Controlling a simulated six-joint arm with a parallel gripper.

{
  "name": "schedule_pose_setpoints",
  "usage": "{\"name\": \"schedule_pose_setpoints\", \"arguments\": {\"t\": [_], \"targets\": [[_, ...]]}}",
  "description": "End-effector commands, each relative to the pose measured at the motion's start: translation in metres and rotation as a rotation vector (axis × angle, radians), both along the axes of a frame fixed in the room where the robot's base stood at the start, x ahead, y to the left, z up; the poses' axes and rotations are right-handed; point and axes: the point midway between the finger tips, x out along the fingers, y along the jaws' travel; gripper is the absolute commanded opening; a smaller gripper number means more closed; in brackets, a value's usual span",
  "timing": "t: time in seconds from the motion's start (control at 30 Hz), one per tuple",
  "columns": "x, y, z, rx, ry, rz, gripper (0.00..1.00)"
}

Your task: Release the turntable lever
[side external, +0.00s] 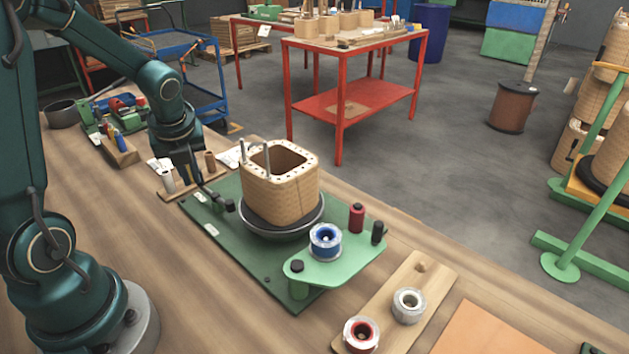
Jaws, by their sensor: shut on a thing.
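The turntable (284,230) is a dark round bowl-like base on a green plate (240,262). A tan, square coil former (280,196) with a hollow middle stands upright on it. The dark turntable lever (218,199) is at the turntable's left side, above the plate. My gripper (199,181) reaches down from the upper left and is shut on the lever's end. The fingertips are dark and small, so the exact contact is hard to see.
A wooden board (400,325) holds more spools in front. Bare wooden table (120,220) lies at the left.

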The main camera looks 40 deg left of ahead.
Motion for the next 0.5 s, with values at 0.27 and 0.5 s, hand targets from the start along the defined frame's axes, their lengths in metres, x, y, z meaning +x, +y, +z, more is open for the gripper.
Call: {"name": "schedule_pose_setpoints", "arguments": {"t": [0.27, 0.5], "targets": [[0.007, 0.007, 0.0, 0.005, 0.002, 0.001, 0.0], [0.012, 0.01, 0.0, 0.007, -0.004, 0.004, 0.0]]}}
